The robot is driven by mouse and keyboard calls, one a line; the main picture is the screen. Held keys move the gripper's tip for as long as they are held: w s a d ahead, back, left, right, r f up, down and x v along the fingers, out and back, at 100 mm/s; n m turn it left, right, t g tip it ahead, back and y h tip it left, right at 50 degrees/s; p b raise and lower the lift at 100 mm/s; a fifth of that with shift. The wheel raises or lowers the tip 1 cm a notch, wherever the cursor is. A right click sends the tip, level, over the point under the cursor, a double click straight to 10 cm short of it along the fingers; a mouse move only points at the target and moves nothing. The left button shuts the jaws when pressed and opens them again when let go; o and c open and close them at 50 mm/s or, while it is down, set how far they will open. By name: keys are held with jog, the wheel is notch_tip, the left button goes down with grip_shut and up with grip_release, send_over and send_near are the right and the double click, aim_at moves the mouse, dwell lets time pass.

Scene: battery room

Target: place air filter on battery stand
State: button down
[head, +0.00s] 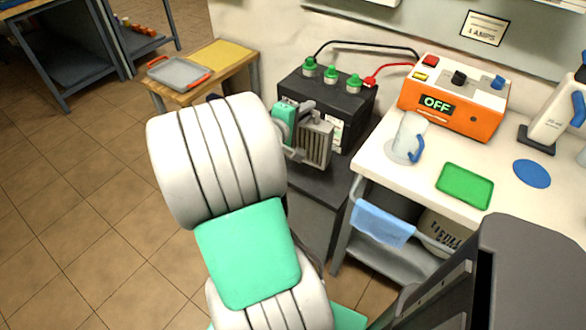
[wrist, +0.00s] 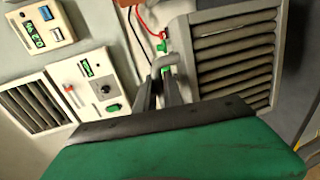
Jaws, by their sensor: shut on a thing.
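The air filter (head: 313,145) is a grey framed block with pleats. It also shows large at the right of the wrist view (wrist: 235,55). My gripper (head: 297,152) is shut on its grey handle; in the wrist view both dark fingers (wrist: 160,90) meet the handle. The battery stand (head: 314,184) is a dark grey cabinet with a flat top. A black battery (head: 345,100) with green caps stands on it, at the back. In the head view the filter appears in front of the battery, over the stand's front part. I cannot tell whether it touches the top. My arm hides the stand's left side.
A white bench (head: 450,165) at the right holds an orange charger (head: 455,100) reading OFF, a clear mug (head: 408,140) and a green tray (head: 465,186). Black and red cables run from charger to battery. A wooden table (head: 225,75) with a grey tray stands behind left.

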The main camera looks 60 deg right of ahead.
aim_at(317, 116)
jog(key=s, duration=0.1)
jog(key=s+m+g, duration=0.1)
jog(key=s+d, duration=0.1)
jog(key=shift+s+f+g, duration=0.25)
jog(key=shift+f+g, duration=0.05)
jog(key=shift+g, duration=0.1)
jog(key=w+d+f+b, duration=0.2)
jog(key=w+d+f, duration=0.6)
jog(key=w+f, duration=0.3)
jog(key=shift+d+f, duration=0.2)
jog(key=shift+f, duration=0.6)
jog(key=shift+f+b, duration=0.25)
jog(key=shift+b, duration=0.05)
jog(key=c, duration=1.5)
grip_release()
jog(key=shift+s, duration=0.1)
jog(key=shift+o, duration=0.2)
jog(key=shift+r, duration=0.1)
